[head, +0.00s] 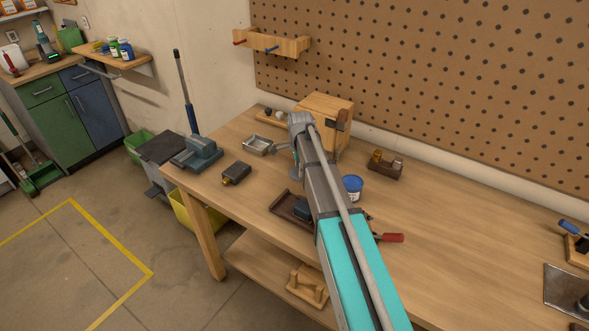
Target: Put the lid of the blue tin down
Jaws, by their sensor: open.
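A blue tin (353,184) stands upright on the workbench, just right of my arm. It is too small to tell whether its blue top is a lid. A small grey-blue piece (296,173) shows at the left edge of my arm; I cannot tell whether it is a lid. My gripper (282,148) is at the far end of my arm, above the bench near the wooden block, to the left of the tin. It is small and partly hidden by the wrist. It is open, and I see nothing clearly held in it.
A wooden block (326,108) stands behind my wrist. A dark brown tray (282,208) is partly behind my arm.

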